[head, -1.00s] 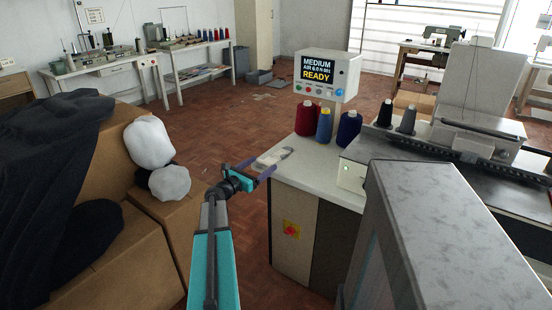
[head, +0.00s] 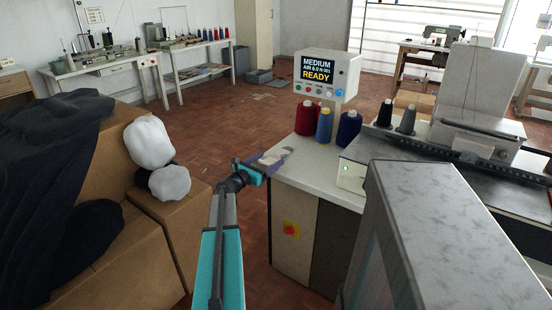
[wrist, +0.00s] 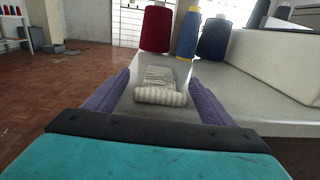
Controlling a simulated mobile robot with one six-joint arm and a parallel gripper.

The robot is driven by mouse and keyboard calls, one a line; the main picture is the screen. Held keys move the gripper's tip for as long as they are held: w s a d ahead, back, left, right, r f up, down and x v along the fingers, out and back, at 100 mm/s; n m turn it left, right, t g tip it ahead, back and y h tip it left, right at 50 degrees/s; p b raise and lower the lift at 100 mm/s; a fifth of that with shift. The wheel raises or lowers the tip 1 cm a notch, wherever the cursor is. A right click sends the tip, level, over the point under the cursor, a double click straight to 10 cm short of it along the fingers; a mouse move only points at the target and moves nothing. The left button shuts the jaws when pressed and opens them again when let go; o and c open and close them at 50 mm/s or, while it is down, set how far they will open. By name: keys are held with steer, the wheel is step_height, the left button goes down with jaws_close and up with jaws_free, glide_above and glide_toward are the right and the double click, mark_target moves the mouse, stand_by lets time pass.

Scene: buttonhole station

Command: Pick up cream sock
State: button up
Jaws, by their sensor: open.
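The cream sock (wrist: 160,88) lies on the pale worktop, its ribbed cuff facing me in the wrist view. In the head view the sock (head: 286,152) shows near the worktop's left edge, partly hidden by my gripper. My gripper (head: 265,163) is open at that edge. In the wrist view its two purple fingers stand apart, one to the left and one to the right of the cuff. The fingers do not appear closed on the sock.
Red (head: 307,118), yellow-and-blue (head: 324,125) and dark blue (head: 349,128) thread cones stand behind the sock. A display box (head: 327,75) reads "READY". Cardboard boxes (head: 120,262) with dark cloth and white bundles (head: 150,143) stand at left. Floor between is clear.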

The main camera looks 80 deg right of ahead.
steer(key=shift+x, duration=0.85)
steer(key=c, duration=1.1)
steer(key=shift+c, duration=0.2)
steer(key=shift+r, duration=0.1)
steer(key=shift+r, duration=1.55)
steer(key=shift+a+r, duration=0.15)
steer(key=shift+a, duration=0.25)
steer(key=a+r, duration=0.1)
steer(key=a, duration=1.4)
steer(key=shift+a+r, duration=0.15)
steer(key=shift+r, duration=0.05)
